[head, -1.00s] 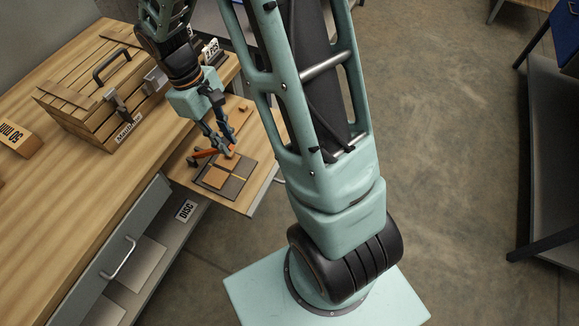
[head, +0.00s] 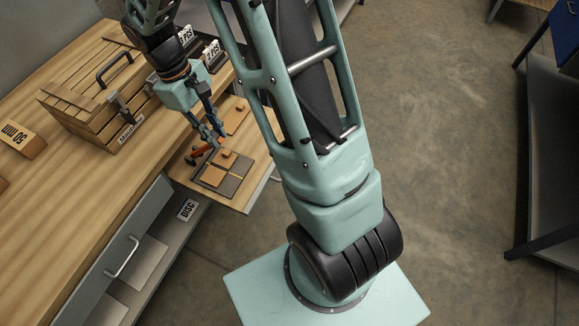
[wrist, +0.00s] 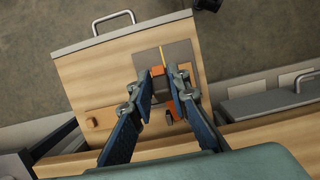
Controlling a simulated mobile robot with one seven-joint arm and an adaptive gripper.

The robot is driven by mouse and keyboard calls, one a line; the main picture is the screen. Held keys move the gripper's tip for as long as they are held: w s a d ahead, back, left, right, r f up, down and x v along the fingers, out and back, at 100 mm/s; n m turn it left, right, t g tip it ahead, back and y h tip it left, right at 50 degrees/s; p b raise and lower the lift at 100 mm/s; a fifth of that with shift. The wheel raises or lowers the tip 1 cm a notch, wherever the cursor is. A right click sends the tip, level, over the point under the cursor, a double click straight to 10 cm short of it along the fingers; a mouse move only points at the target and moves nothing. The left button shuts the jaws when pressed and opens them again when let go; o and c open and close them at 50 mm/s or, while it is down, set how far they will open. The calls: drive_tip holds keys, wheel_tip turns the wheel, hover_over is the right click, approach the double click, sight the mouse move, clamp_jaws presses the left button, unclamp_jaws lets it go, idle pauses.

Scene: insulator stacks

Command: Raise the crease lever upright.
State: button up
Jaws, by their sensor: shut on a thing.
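The crease lever (head: 199,154) is an orange-red bar at the back left corner of a dark creasing plate (head: 238,182) that bears a tan sheet. In the wrist view, orange and dark parts of the lever (wrist: 158,71) show between and just beyond the fingertips. My gripper (head: 219,138) is over the back edge of the plate, its fingers close to the lever. In the wrist view my gripper (wrist: 165,85) is shut on the lever, with a gap between its fingers. The fingers hide part of the lever, and its exact tilt is hard to tell.
The plate sits on a pulled-out wooden board (head: 243,205) with a metal handle (wrist: 113,21). A tan piece with a small knob (wrist: 92,122) lies on that board. A slatted wooden box (head: 95,105) stands on the bench to the left. Open floor lies to the right.

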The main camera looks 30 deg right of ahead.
drive_tip(key=shift+w+a+r+p, duration=0.3)
drive_tip(key=shift+w+a+r, duration=0.2)
drive_tip(key=shift+w, duration=0.25)
drive_tip(key=shift+w+a+r+p, duration=0.15)
drive_tip(key=shift+w+a+p, duration=0.1)
drive_tip(key=shift+w+a, duration=0.25)
drive_tip(key=shift+w+a+r+p, duration=0.2)
drive_tip(key=shift+w+a, duration=0.1)
drive_tip(key=shift+w, duration=0.25)
drive_tip(key=o, duration=0.9)
drive_tip(key=shift+s+d+r+p, duration=0.75)
drive_tip(key=shift+s+d+r, duration=0.15)
drive_tip(key=shift+s+r, duration=0.3)
drive_tip(key=shift+s+d+r+p, duration=0.7)
drive_tip(key=shift+s+d+r, duration=0.15)
drive_tip(key=shift+s+r, duration=0.3)
drive_tip(key=shift+f, duration=0.1)
